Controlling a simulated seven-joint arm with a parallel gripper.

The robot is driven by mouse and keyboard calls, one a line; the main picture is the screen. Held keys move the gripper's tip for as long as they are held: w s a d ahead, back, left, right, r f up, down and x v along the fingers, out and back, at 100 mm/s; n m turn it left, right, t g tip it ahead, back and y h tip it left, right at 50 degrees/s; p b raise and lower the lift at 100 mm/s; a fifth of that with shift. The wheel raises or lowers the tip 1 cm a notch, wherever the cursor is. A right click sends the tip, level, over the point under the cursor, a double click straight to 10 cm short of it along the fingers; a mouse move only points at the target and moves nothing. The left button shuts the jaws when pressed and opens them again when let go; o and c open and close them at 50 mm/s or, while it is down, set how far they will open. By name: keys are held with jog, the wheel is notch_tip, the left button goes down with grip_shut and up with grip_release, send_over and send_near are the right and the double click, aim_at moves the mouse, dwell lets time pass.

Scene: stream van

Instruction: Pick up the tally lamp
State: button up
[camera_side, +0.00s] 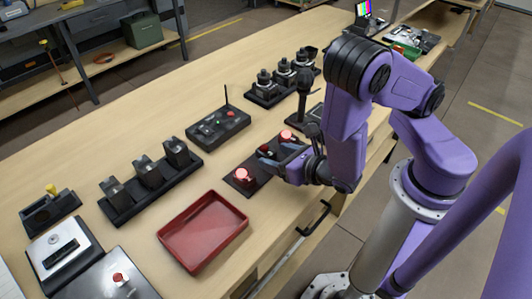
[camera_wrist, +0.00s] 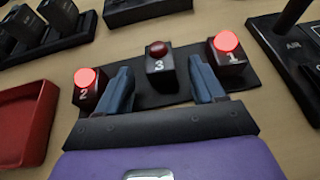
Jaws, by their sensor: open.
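Three small lamps stand in a row on a dark base plate (camera_wrist: 184,99). Lamp 2 (camera_wrist: 86,78) and lamp 1 (camera_wrist: 226,42) glow bright red, while lamp 3 (camera_wrist: 158,50) between them has a dull dark red dome. In the side view, one lit lamp (camera_side: 242,175) is nearer the red tray and another lit lamp (camera_side: 286,136) is farther back. My gripper (camera_wrist: 161,72) is open, its blue fingers on either side of lamp 3 in the wrist picture. I cannot tell whether they touch it. In the side view, my gripper (camera_side: 268,156) partly hides the middle lamp.
An empty red tray (camera_side: 203,232) lies at the front. A black rack with several upright units (camera_side: 148,173), a black box with an antenna (camera_side: 218,127) and a rack of knobbed units (camera_side: 283,72) stand around the lamps. Bare wood lies between them.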

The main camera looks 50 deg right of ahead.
jog(key=shift+x, duration=1.3)
jog(key=c, duration=1.1)
jog(key=shift+r, duration=0.2)
notch_tip(320, 180, up, 9)
jog(key=shift+r, duration=0.15)
jog(key=w+d+r+m+h, duration=0.3)
jog(key=w+d+r, duration=0.6)
jog(key=n+y, duration=0.3)
send_over(272, 155)
notch_tip(272, 155, down, 9)
jog(key=shift+r, duration=0.2)
